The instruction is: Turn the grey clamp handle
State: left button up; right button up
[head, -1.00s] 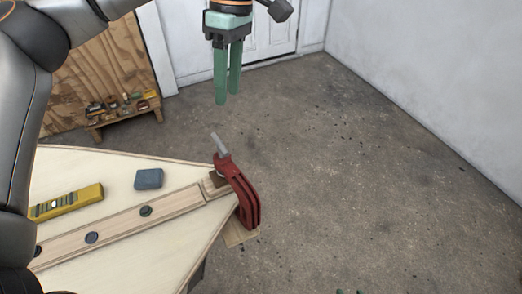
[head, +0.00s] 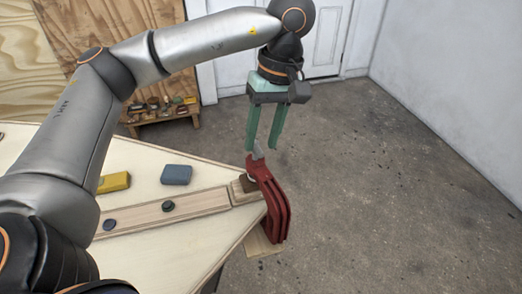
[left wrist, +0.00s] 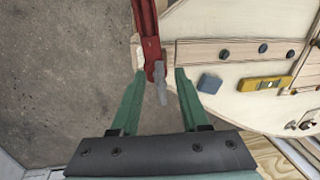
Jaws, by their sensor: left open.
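The red clamp (head: 275,205) grips the plywood hull's corner and a wooden strip (head: 170,208). Its grey clamp handle (head: 258,150) sticks up at the top, tilted. The clamp (left wrist: 149,38) and the grey handle (left wrist: 160,78) also show in the left wrist view. My left gripper (head: 262,148) points down with its green fingers open, right above the clamp. In the left wrist view the handle lies between the fingertips of the left gripper (left wrist: 160,74), with a gap on each side. Nothing is held. My right gripper is out of view.
A blue-grey block (head: 177,174) and a yellow level (head: 114,182) lie on the plywood top (head: 222,180). A low wooden shelf (head: 162,114) with small items stands behind. The concrete floor (head: 390,190) to the right is open.

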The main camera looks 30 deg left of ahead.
pick_arm(q)
jog(key=shift+s+a+f, duration=0.1)
jog(key=shift+s+f, duration=0.1)
jog(key=shift+f, duration=0.85)
grip_shut()
